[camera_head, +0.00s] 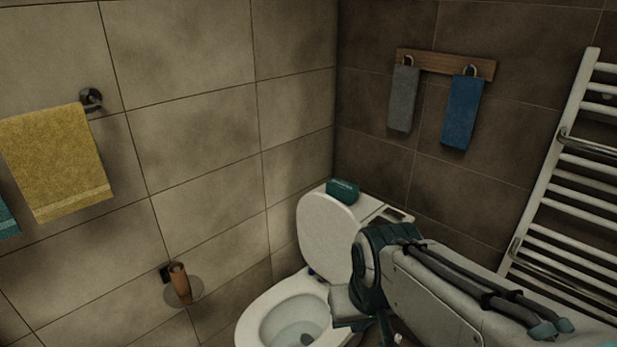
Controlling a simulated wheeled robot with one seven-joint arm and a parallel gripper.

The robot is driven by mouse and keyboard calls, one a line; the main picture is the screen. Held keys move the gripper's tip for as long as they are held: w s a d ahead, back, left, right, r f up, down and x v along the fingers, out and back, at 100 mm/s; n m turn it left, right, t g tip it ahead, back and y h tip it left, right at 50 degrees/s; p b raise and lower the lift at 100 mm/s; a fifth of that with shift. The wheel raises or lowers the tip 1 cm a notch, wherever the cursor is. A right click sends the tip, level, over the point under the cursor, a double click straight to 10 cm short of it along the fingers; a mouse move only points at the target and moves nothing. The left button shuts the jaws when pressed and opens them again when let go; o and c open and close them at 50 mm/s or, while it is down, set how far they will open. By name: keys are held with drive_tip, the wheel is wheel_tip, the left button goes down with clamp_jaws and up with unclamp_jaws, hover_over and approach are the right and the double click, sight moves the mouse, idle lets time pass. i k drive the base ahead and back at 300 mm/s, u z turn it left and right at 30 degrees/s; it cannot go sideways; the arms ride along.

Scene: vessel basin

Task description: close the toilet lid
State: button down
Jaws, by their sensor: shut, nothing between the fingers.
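The toilet lid (327,230) is white and oval. It stands raised at the back of the toilet, leaning toward the cistern. The toilet bowl (290,318) below is white and open, with its inside showing; its front edge is cut off by the bottom of the picture. My gripper (349,322) is over the right side of the bowl, lower than the raised lid and in front of it. It is shut and empty. My arm comes in from the right and hides the right part of the bowl. I cannot tell whether the gripper touches the rim.
A teal box (343,190) sits on the cistern (372,212) behind the lid. A white towel radiator (560,165) is at right. Yellow (57,160), grey (403,98) and blue (462,112) towels hang on the walls.

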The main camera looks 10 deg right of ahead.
sight(326, 229)
drive_tip(key=z, duration=0.55)
drive_tip(key=k, duration=0.65)
drive_tip(key=z, duration=0.45)
drive_tip(key=i, duration=1.1)
drive_tip(key=u, duration=0.8)
drive_tip(key=i, duration=0.65)
drive_tip(key=u, duration=0.25)
